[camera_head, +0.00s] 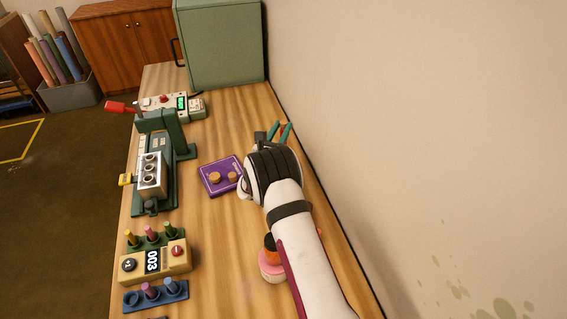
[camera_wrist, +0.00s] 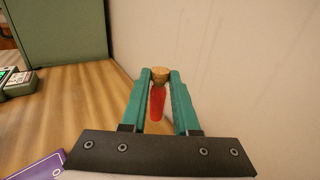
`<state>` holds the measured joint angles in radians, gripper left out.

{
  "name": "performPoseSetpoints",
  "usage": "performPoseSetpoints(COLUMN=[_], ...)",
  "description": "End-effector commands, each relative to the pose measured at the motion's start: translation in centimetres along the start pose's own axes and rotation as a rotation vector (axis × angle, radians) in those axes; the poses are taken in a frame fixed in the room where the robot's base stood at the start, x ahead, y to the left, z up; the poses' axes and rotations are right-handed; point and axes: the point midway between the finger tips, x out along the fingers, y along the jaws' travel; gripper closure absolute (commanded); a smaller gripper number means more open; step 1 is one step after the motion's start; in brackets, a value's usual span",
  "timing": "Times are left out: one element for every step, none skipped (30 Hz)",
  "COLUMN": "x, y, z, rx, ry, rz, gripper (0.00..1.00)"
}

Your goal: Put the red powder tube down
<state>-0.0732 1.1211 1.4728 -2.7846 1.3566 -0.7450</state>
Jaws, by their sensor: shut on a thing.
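The red powder tube (camera_wrist: 157,103) shows in the wrist view, with a cork (camera_wrist: 161,73) at its top. My gripper (camera_wrist: 160,84) has its two green fingers shut on the tube near the cork. The tube hangs between the fingers, beside the wall; I cannot tell whether its lower end touches the table.
A purple board (camera_head: 212,188) with cork-coloured pieces lies left of my gripper. A green press (camera_head: 166,133), a yellow counter box (camera_head: 146,264) and a blue rack (camera_head: 180,295) line the left side. A green cabinet (camera_head: 222,45) stands at the back. Bare wood lies before it.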

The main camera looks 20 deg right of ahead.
Motion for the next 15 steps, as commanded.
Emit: performPoseSetpoints(x=[0.1,0.1,0.0,0.0,0.0,0.0,0.0,0.0,-0.1,0.0,-0.1,0.0,-0.1,-0.1,-0.1], y=[-0.1,-0.1,-0.1,-0.1,-0.1,-0.1,0.0,0.0,-0.1,0.0,0.0,0.0,0.0,0.0,0.0], z=[-1.5,-2.3,-3.3,-3.8,-4.3,-5.0,-5.6,-6.4,-7.3,-7.9,-8.4,-8.9,-9.2,-9.3,-9.3], rx=[-0.004,-0.005,-0.004,-0.003,-0.002,-0.002,-0.002,-0.003,-0.003,-0.002,-0.002,-0.001,-0.001,-0.001,0.000], ry=[0.004,0.005,0.005,0.003,0.003,0.003,0.003,0.004,0.003,0.002,0.002,0.001,0.001,0.001,0.000], rz=[0.002,0.002,0.002,0.001,0.001,0.001,0.002,0.002,0.002,0.002,0.001,0.001,0.001,0.001,0.001], gripper=[1.00,1.00,1.00,1.00,1.00,1.00,1.00,1.00,1.00,1.00,1.00,1.00,1.00,1.00,1.00])
